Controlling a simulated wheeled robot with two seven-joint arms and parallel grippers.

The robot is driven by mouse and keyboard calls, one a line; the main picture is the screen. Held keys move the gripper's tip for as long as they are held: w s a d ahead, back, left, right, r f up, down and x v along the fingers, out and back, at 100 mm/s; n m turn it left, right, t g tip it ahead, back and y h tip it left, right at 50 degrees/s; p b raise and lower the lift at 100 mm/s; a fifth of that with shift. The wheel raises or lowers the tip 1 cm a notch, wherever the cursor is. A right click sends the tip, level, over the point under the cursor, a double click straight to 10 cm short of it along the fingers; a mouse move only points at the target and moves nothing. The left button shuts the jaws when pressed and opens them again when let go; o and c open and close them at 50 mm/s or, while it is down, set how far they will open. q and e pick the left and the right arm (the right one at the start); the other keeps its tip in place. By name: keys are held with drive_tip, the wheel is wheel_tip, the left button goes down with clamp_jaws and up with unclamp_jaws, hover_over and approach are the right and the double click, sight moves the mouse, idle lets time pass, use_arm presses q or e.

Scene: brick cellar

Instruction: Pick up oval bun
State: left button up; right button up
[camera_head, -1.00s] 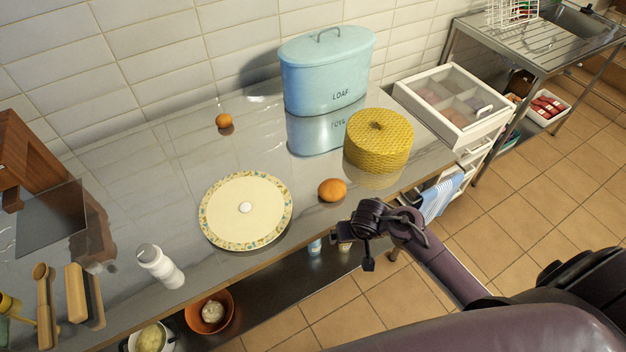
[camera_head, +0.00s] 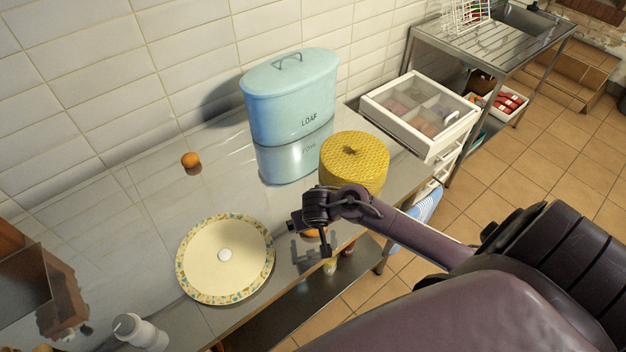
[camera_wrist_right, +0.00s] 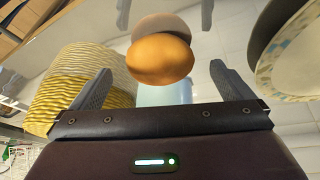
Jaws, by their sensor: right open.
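The oval bun (camera_wrist_right: 160,60) is golden brown and lies on the shiny steel counter. In the right wrist view it shows between and beyond the fingertips of my right gripper (camera_wrist_right: 160,72), with its reflection above it. My right gripper is open and empty. In the head view the gripper (camera_head: 311,240) hangs over the counter's front edge area and covers most of the bun (camera_head: 310,234). I cannot tell the exact gap between the fingers and the bun. My left gripper is not in view.
A patterned plate (camera_head: 197,275) with a small white piece lies left of the bun. A yellow woven container (camera_head: 355,165) stands close behind it, a blue loaf bin (camera_head: 290,105) farther back. A small orange round item (camera_head: 190,160) lies near the wall. A white bottle (camera_head: 138,330) stands front left.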

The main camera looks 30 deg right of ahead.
drive_tip(key=x, duration=0.2)
drive_tip(key=shift+w+d+f, duration=0.2)
drive_tip(key=shift+f, duration=0.25)
drive_tip(key=c, duration=0.4)
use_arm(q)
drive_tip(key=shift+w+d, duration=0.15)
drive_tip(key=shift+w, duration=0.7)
use_arm(e)
drive_tip(key=c, duration=0.7)
drive_tip(key=shift+r, duration=0.1)
